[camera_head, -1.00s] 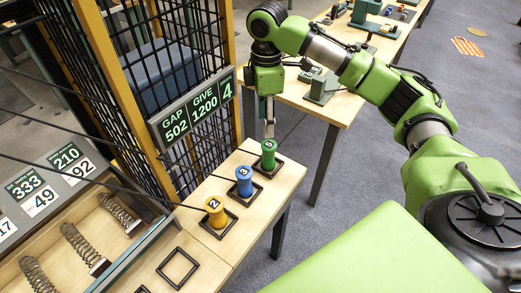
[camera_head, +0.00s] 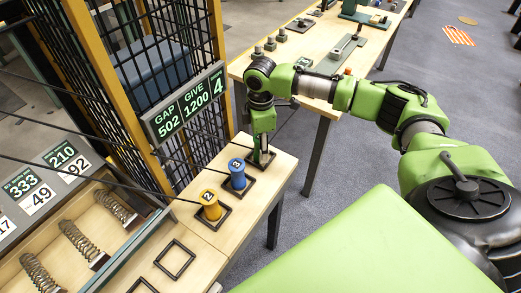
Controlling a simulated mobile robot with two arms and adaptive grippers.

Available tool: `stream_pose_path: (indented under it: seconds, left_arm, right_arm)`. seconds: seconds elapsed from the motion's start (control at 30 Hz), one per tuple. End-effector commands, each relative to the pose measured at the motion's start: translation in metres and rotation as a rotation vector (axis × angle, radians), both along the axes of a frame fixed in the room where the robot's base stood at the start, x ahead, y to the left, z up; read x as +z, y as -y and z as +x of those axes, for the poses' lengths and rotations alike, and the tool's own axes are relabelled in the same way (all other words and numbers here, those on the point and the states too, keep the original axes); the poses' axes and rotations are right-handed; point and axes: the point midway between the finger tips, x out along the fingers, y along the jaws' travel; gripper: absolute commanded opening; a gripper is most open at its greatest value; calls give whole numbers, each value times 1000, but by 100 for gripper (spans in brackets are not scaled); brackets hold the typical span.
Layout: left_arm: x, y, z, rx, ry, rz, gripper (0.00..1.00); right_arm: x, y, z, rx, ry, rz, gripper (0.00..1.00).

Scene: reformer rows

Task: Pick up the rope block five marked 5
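A green rope block (camera_head: 265,158) stands in the far black square frame on the wooden bench. It is mostly hidden by my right gripper (camera_head: 262,152), and its number cannot be read. The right gripper points down at this block, its fingers at or around it. Whether they are shut on it cannot be told. A blue block marked 3 (camera_head: 237,175) and a yellow block marked 2 (camera_head: 211,207) stand upright in their own frames, nearer along the bench. My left gripper is not in view.
An empty square frame (camera_head: 175,260) lies on the near bench. A sign (camera_head: 184,108) reads GAP 502, GIVE 1200, 4. A mesh cage (camera_head: 110,60) with yellow posts and a tray of springs (camera_head: 80,243) are left. A table with parts (camera_head: 310,90) stands behind the arm.

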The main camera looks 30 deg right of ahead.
Motion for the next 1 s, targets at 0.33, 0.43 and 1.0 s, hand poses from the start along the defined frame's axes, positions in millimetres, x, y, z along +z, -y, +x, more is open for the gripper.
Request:
stream_pose_path:
  seconds: [0.33,0.43,1.0]
  left_arm:
    - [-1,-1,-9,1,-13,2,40]
    - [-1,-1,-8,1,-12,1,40]
    - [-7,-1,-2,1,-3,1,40]
  right_arm:
    - [0,0,0,1,1,1,9]
    - [0,0,1,1,1,1,0]
    - [21,-1,2,0,7,3,0]
